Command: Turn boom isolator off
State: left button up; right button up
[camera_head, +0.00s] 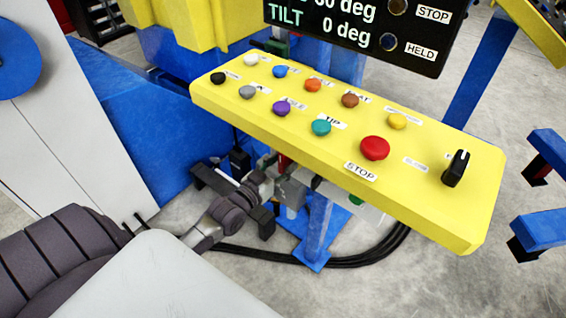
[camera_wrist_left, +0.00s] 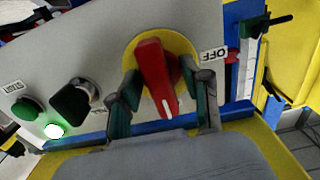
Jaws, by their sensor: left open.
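The boom isolator is a red rotary handle (camera_wrist_left: 157,80) on a yellow round plate (camera_wrist_left: 187,50), set in a grey panel (camera_wrist_left: 85,45). The white mark on its lower end points down in the left wrist view. An OFF label (camera_wrist_left: 214,53) sits to the right of the plate. My left gripper (camera_wrist_left: 163,98) is open, with one finger on each side of the handle's lower part; I cannot tell if either touches. In the head view, my left gripper (camera_head: 262,190) is below the yellow console, and the handle is mostly hidden there. My right gripper is not in view.
A black knob (camera_wrist_left: 72,102), a green button (camera_wrist_left: 27,108) and a lit green lamp (camera_wrist_left: 54,131) sit left of the handle. The yellow console (camera_head: 430,210) with several coloured buttons overhangs my gripper. A blue post (camera_head: 318,230) and black cables (camera_head: 345,262) are close by.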

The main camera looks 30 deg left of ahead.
pick_arm(q)
jog(key=shift+w, duration=0.2)
jog(key=shift+c, duration=0.3)
grip_shut()
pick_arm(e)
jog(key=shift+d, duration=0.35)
